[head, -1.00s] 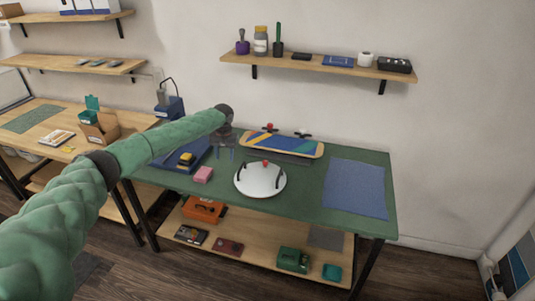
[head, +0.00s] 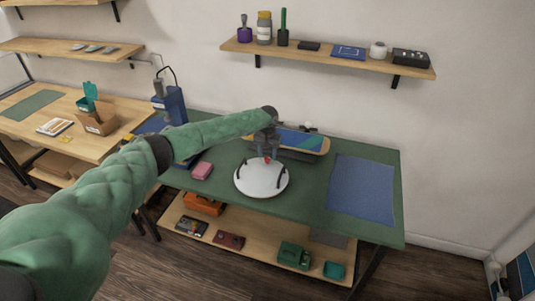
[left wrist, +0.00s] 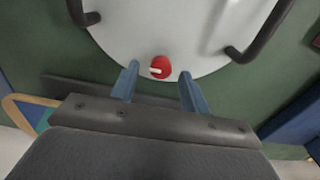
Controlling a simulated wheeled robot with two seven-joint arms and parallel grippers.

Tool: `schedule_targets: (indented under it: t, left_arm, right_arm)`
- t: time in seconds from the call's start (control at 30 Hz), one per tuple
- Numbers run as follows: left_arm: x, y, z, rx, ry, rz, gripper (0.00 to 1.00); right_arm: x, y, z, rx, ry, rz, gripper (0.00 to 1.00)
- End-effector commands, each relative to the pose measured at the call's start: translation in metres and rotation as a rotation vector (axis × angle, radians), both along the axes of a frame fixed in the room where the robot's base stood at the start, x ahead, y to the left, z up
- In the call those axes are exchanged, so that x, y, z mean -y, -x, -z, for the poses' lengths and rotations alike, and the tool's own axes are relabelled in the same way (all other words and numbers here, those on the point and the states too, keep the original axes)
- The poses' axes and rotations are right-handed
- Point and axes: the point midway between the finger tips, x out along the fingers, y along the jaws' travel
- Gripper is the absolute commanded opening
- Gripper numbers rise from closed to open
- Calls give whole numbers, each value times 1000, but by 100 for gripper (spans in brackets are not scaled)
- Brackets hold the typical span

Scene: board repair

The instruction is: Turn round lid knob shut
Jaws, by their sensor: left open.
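The round white lid (head: 262,181) lies on the green workbench, with two dark handles on it. Its red knob (head: 267,160) sits near the lid's far edge. In the left wrist view the knob (left wrist: 160,67) is round and red with a pale bar on it, near the rim of the lid (left wrist: 175,25). My left gripper (head: 267,153) is over the far edge of the lid at the knob. In the left wrist view its blue fingers (left wrist: 158,80) are open, one either side of the knob's line, with the knob just beyond the tips. My right gripper is not in view.
A skateboard deck (head: 305,140) lies behind the lid, partly hidden by my arm. A wall shelf (head: 330,57) holds jars and small items.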

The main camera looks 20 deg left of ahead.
Motion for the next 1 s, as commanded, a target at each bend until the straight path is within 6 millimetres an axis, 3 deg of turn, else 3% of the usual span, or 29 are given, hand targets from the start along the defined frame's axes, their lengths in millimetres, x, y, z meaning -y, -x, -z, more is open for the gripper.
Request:
schedule_targets:
  t: [0.4, 0.43, 0.67, 1.0]
  left_arm:
    - [0, 0, 10, 0, 0, 0, 46]
    - [0, 0, 10, 0, 0, 0, 44]
    - [0, 0, 10, 0, 0, 0, 1]
    - [0, 1, 11, -1, 0, 45, 1]
  right_arm:
    - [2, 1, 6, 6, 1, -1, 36]
    - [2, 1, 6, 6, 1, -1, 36]
    - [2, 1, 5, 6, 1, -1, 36]
    - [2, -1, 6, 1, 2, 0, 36]
